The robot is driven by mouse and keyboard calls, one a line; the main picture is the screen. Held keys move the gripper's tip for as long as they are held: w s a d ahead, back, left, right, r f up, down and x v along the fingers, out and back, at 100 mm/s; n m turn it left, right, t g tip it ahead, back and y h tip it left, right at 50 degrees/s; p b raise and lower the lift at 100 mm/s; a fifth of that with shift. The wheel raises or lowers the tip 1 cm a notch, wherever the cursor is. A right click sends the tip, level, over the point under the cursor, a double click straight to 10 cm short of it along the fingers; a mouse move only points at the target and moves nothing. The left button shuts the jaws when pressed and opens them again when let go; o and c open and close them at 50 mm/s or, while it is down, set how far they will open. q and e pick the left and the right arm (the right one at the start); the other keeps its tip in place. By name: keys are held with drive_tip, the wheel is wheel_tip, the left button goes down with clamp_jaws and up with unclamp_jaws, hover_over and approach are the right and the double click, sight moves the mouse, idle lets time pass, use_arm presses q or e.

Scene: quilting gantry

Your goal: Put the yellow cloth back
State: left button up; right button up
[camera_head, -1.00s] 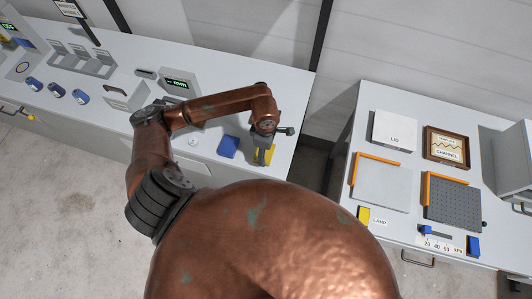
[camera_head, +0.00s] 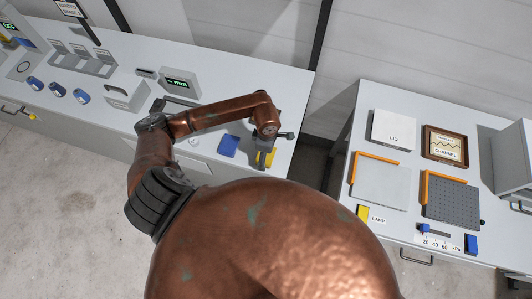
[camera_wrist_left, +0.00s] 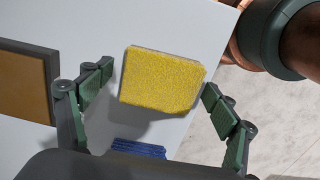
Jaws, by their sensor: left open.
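The yellow cloth (camera_head: 270,158) is at the right end of the long left counter, partly hidden by my left gripper (camera_head: 263,157). In the left wrist view the yellow cloth (camera_wrist_left: 162,78) looks like a thick textured block over the pale counter top, with a shadow beside it. My left gripper (camera_wrist_left: 157,82) is open, with one finger on each side of the cloth. A gap shows at the left finger; the right fingertip is very close to the cloth, and I cannot tell whether it touches. My right gripper is not in view.
A blue cloth (camera_head: 228,146) lies just left of the yellow one. A gap separates the two counters.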

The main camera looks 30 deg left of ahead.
use_arm(q)
drive_tip(key=shift+r, duration=0.25)
wheel_tip(320, 180, up, 12)
drive_tip(key=b, duration=0.2)
drive_tip(key=shift+f, duration=0.1)
idle(0.3)
